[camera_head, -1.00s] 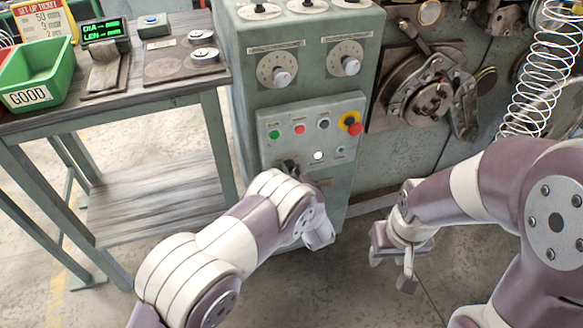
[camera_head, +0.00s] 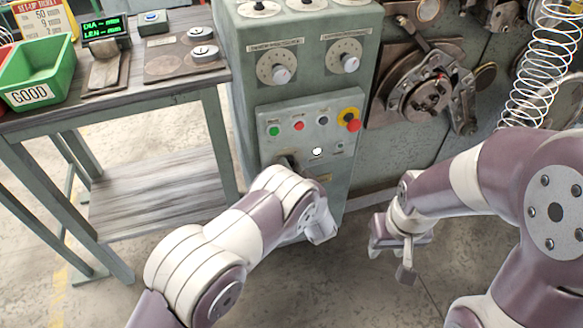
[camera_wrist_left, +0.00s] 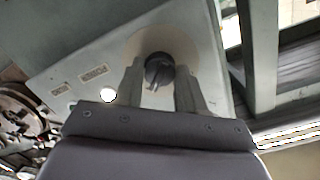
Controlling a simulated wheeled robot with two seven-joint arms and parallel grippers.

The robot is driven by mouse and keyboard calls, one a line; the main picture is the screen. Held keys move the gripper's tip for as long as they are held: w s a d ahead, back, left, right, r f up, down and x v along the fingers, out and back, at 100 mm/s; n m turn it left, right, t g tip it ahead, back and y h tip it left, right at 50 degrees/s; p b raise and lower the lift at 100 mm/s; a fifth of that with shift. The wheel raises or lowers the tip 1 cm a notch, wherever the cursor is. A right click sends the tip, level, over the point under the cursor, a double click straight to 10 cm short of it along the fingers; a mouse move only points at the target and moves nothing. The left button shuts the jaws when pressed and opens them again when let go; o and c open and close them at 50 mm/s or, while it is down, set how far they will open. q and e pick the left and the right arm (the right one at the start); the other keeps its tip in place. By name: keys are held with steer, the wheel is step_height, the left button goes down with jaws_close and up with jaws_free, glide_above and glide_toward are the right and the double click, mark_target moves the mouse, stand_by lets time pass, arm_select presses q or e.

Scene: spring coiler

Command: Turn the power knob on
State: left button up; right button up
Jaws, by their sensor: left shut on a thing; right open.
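The power knob (camera_wrist_left: 158,70) is a round dark knob on the lower control panel (camera_head: 262,117) of the grey-green machine. In the left wrist view it sits between the two fingers of my left gripper (camera_wrist_left: 160,78), which is shut on it. A pointer-like ridge on the knob shows. In the head view my left wrist mostly hides the knob and these fingers. A white round lamp (camera_head: 317,152) is beside the knob on the panel and also shows in the left wrist view (camera_wrist_left: 108,95). My right gripper (camera_head: 391,262) is open and empty, low in front of the machine.
Above the knob are a green button (camera_head: 274,131), a red button (camera_head: 299,126) and a red emergency stop (camera_head: 353,125) on yellow. A workbench (camera_head: 150,95) with a green bin (camera_head: 38,75) stands left. A wire coil (camera_head: 540,70) hangs right.

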arm_select(q)
steer(key=o, duration=1)
steer(key=shift+o, duration=0.2)
steer(key=p+v, duration=0.2)
steer(key=v, duration=1)
steer(key=shift+s+p, duration=0.3)
steer(key=shift+s, duration=0.05)
steer(key=shift+d, duration=0.15)
